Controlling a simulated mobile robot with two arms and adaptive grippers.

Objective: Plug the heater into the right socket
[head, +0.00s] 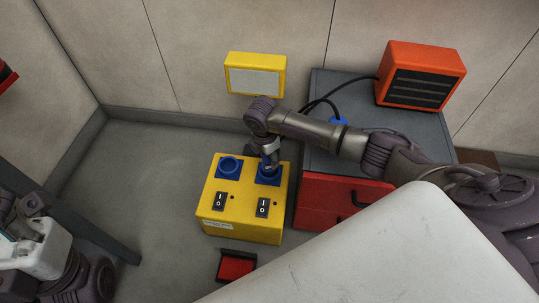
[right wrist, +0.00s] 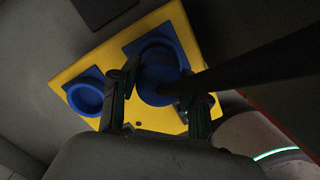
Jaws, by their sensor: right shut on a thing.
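The yellow socket box (head: 238,225) stands on the floor with two blue sockets on top. The left socket (head: 230,167) is empty; it also shows in the right wrist view (right wrist: 87,98). My right gripper (head: 269,163) is over the right socket (head: 268,178), fingers pointing down. In the right wrist view it is shut on a blue plug (right wrist: 158,86) with a black cable, lined up over the right socket. I cannot tell how deep the plug sits. The orange heater (head: 420,75) stands on the grey cabinet. My left gripper (head: 30,210) is at the left edge, its jaws unclear.
Two rocker switches (head: 220,201) are on the box front. The grey cabinet (head: 335,85) with red drawers is at right, with a blue piece (head: 338,120) partly behind my arm. A yellow-framed panel (head: 255,75) is behind. A red pedal-like object (head: 236,267) lies in front.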

